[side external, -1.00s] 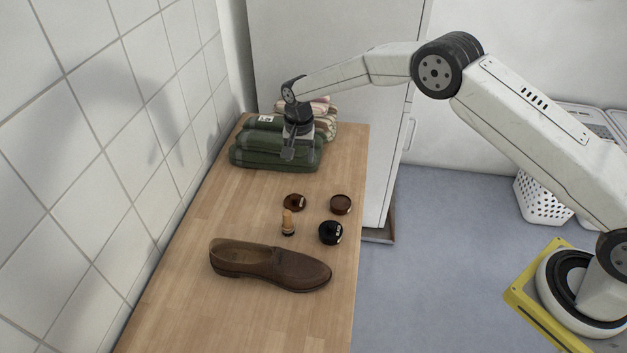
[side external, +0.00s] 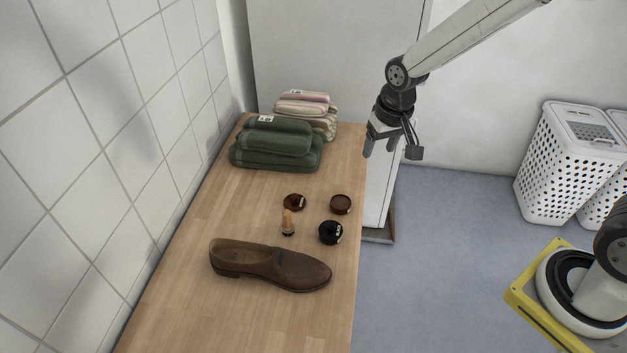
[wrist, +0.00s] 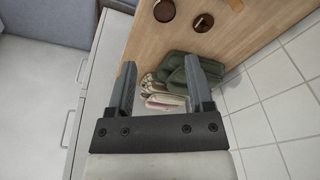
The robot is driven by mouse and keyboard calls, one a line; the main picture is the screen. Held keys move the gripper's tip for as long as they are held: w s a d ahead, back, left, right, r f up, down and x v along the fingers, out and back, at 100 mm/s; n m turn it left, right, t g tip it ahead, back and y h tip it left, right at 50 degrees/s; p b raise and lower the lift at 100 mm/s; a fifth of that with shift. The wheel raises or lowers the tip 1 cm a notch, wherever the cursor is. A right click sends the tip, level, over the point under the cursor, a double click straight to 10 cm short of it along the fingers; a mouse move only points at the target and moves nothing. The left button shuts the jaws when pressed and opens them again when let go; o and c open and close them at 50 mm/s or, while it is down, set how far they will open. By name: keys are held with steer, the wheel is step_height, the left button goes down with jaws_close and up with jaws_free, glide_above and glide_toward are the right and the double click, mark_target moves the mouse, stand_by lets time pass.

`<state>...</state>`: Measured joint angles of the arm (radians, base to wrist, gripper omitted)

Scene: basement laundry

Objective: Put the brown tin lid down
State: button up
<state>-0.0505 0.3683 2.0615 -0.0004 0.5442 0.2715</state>
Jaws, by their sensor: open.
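Two small round brown tin pieces lie apart on the wooden counter. One is a shallow reddish-brown disc (side external: 340,204) near the counter's right edge, also in the wrist view (wrist: 164,10). The other is a darker brown piece (side external: 294,202) with a pale mark, to its left, also in the wrist view (wrist: 203,22). I cannot tell for certain which is the lid. My gripper (side external: 391,150) is open and empty, raised beyond the counter's right edge and clear of both. Its spread fingers also show in the wrist view (wrist: 160,67).
A black tin (side external: 330,233), a small wooden-handled brush (side external: 288,222) and a brown shoe (side external: 270,266) stand nearby on the counter (side external: 200,300). Folded green towels (side external: 276,145) and striped cloths (side external: 304,103) lie at the back. A tiled wall borders the left.

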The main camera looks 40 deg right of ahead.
steer(key=s+d+n, duration=0.2)
steer(key=s, duration=1.1)
steer(key=shift+s+r+n+t, duration=0.15)
steer(key=shift+s+n+t, duration=0.1)
steer(key=shift+n+t, duration=0.05)
